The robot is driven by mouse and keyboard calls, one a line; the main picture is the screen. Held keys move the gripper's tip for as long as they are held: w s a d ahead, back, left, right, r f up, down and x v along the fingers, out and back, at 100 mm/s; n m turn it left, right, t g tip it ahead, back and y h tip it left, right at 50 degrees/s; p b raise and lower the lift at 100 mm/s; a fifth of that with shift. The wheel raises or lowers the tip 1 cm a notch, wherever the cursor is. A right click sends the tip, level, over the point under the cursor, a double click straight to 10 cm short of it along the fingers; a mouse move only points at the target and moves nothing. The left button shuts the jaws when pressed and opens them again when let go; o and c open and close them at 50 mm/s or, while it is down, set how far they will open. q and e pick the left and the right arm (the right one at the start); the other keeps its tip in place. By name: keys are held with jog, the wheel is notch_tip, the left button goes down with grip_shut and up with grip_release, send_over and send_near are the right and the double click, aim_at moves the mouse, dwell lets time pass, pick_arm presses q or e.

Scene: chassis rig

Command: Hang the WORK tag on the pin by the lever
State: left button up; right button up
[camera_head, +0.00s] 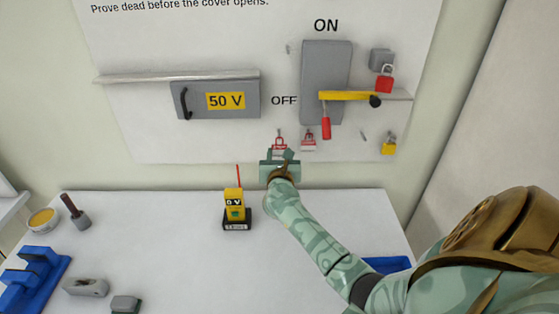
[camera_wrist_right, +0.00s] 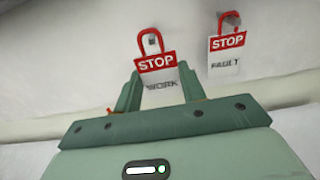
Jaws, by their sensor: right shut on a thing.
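The WORK tag (camera_wrist_right: 160,75) is white with a red STOP band and a red loop. It is between the fingers of my right gripper (camera_wrist_right: 157,92), which is shut on it near the board. The tag (camera_head: 280,143) also shows in the head view above my right gripper (camera_head: 280,157). A grey pin (camera_wrist_right: 153,42) shows inside its loop; I cannot tell whether the loop bears on it. The red-handled lever (camera_head: 326,126) points down on the grey switch box (camera_head: 318,70). Small bare pins show right of the lever (camera_head: 363,135) and left of the box top (camera_head: 288,48). My left gripper is not in view.
A second STOP tag (camera_wrist_right: 227,50) hangs just right of the WORK tag. A yellow bar (camera_head: 345,95) crosses the switch box. A red padlock (camera_head: 384,84) and yellow padlock (camera_head: 389,147) are farther right. A yellow tester (camera_head: 234,205) stands on the white table (camera_head: 180,245).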

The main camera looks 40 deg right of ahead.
aim_at(279, 152)
jog(key=shift+b+x, duration=0.65)
jog(key=shift+x, duration=0.9)
jog(key=shift+s+a+r+p, duration=0.15)
jog(key=shift+s+r+p, duration=0.05)
jog(key=shift+p, duration=0.1)
jog(key=shift+p+v, duration=0.5)
jog(key=shift+v, duration=0.6)
jog(key=p+v, duration=0.1)
jog(key=v, duration=0.5)
jog(key=shift+p, duration=0.4)
